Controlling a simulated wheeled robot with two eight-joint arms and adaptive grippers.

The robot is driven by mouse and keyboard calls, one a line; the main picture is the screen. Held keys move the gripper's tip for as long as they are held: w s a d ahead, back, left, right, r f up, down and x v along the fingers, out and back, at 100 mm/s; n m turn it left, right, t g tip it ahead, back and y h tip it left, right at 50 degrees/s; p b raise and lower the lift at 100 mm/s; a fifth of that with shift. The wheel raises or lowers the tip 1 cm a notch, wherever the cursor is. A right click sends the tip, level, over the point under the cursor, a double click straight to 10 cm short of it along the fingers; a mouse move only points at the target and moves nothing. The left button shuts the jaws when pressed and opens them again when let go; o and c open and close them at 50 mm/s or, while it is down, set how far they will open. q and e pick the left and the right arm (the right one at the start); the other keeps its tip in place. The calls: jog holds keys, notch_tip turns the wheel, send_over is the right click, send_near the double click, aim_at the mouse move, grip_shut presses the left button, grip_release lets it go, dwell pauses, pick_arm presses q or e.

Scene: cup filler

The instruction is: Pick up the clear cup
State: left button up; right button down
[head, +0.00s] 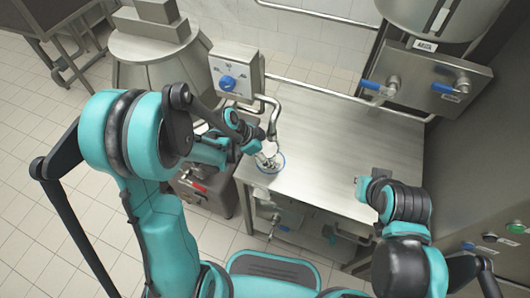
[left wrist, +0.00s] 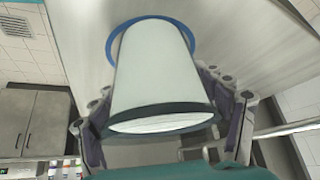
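The clear cup (left wrist: 160,75) looks pale and translucent in the left wrist view, with its dark-edged rim toward the camera and its far end at a blue ring (left wrist: 122,27). In the head view the ring (head: 281,168) lies on the steel table near its left front corner, and the cup there is mostly hidden by my left gripper (head: 266,160). The fingers of my left gripper (left wrist: 160,100) flank the cup closely on both sides; whether they press on it is unclear. My right arm hangs over the table's right front; its fingers cannot be made out.
A bent steel spout (head: 273,118) stands just behind the cup, below a control box (head: 236,73) with a blue knob. Blue-handled valves (head: 378,87) are at the back right. The steel table (head: 335,135) is clear in its middle.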

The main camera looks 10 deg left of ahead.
pick_arm(q)
jog(key=c, duration=0.3)
jog(key=shift+c, duration=0.2)
